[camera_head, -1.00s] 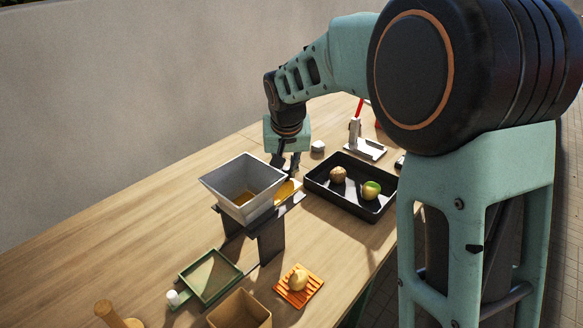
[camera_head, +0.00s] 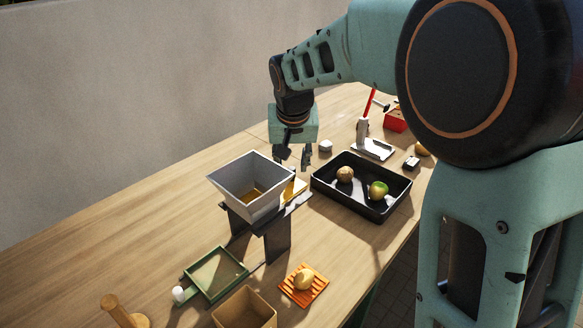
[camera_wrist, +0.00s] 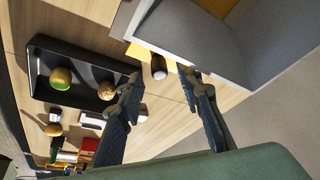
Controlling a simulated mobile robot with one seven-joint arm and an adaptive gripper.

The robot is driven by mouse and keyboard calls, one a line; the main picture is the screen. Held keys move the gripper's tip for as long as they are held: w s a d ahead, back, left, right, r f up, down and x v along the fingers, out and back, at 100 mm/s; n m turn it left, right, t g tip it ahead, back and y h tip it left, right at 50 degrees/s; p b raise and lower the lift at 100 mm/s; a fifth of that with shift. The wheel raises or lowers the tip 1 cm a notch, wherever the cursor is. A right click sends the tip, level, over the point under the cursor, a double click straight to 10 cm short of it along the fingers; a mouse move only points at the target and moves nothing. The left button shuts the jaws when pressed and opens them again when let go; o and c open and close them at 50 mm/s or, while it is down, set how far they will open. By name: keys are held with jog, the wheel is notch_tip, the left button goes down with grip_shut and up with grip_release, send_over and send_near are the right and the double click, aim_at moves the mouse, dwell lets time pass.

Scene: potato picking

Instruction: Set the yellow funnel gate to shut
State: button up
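The grey funnel (camera_head: 238,183) stands on a dark stand (camera_head: 277,240) on the table. Yellow shows at the bottom inside the funnel, and the yellow gate (camera_head: 290,189) sticks out on its right side. In the wrist view the yellow gate (camera_wrist: 143,53) shows beside the funnel wall, with a dark, pale-ended knob (camera_wrist: 158,67) at it. How far the gate closes the outlet cannot be told. My gripper (camera_head: 293,157) is open and empty, above and behind the gate. In the wrist view its fingertips (camera_wrist: 160,82) are spread either side of the knob, apart from it.
A black tray (camera_head: 345,205) with a potato and a greenish one is right of the funnel. A green-framed tray (camera_head: 236,280), a tan box (camera_head: 245,312) and an orange slatted mat (camera_head: 310,294) with a potato lie in front. Table left of the funnel is clear.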

jog(key=v, duration=0.9)
